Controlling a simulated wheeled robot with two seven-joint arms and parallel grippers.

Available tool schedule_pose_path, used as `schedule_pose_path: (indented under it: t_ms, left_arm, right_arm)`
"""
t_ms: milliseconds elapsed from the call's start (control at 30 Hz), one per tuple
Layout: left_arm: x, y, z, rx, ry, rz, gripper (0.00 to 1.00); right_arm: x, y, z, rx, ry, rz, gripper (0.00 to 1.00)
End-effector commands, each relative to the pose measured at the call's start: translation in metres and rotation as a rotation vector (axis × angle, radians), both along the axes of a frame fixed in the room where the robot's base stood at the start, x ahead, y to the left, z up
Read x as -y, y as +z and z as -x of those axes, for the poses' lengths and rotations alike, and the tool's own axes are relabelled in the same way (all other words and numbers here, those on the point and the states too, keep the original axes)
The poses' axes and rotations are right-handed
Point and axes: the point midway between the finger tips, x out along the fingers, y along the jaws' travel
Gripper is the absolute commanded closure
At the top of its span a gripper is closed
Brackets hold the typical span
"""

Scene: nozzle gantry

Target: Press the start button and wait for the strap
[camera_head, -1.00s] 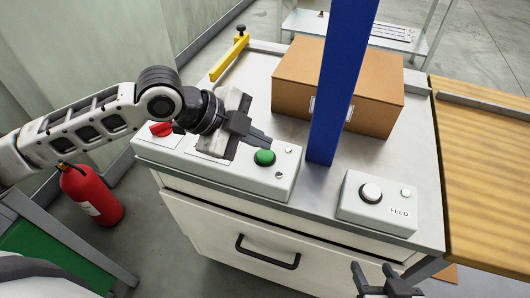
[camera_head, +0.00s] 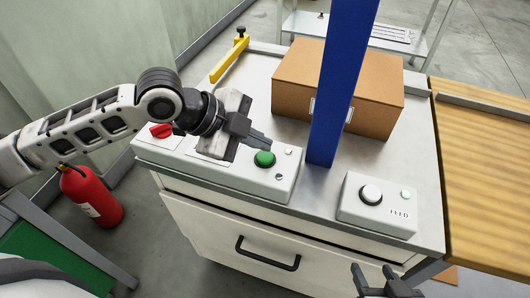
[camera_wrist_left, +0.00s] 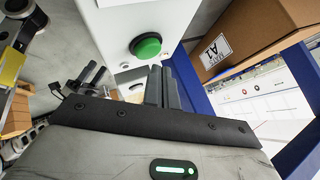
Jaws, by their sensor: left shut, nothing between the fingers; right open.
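The green start button (camera_head: 264,159) is a round dome on a light control panel (camera_head: 262,182). It also shows in the left wrist view (camera_wrist_left: 146,46). My left gripper (camera_head: 266,142) is shut and empty, its fingertips close beside the button. In the left wrist view the tips (camera_wrist_left: 162,74) appear just below the button; I cannot tell whether they touch it. My right gripper (camera_head: 375,278) is open and empty at the bottom edge of the head view. A brown cardboard box (camera_head: 350,85) sits on the table behind a blue upright (camera_head: 338,90). I cannot make out a strap.
A red knob (camera_head: 161,130) sits at the panel's left end. A FEED box (camera_head: 377,209) with a white button (camera_head: 371,194) stands to the right. A yellow bar (camera_head: 230,60) lies at the back left.

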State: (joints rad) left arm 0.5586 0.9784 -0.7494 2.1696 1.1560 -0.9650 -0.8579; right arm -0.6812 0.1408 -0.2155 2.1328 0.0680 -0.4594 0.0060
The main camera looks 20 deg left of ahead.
Motion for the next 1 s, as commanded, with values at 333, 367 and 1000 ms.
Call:
schedule_pose_path:
  t_ms: [333,367,1000]
  left_arm:
    - [0.0000,0.0000,0.0000,0.000,0.000,0.000,1.00]
    - [-0.0001,-0.0001,0.0000,0.000,0.000,0.000,1.00]
    - [-0.0001,-0.0073,0.0001,-0.001,0.001,-0.001,1.00]
  right_arm:
    - [0.0000,-0.0001,0.0000,0.000,-0.001,-0.001,0.48]
    - [0.0000,-0.0001,0.0000,0.000,-0.001,-0.001,0.48]
    - [-0.0001,0.0012,0.0000,0.000,-0.001,-0.001,0.48]
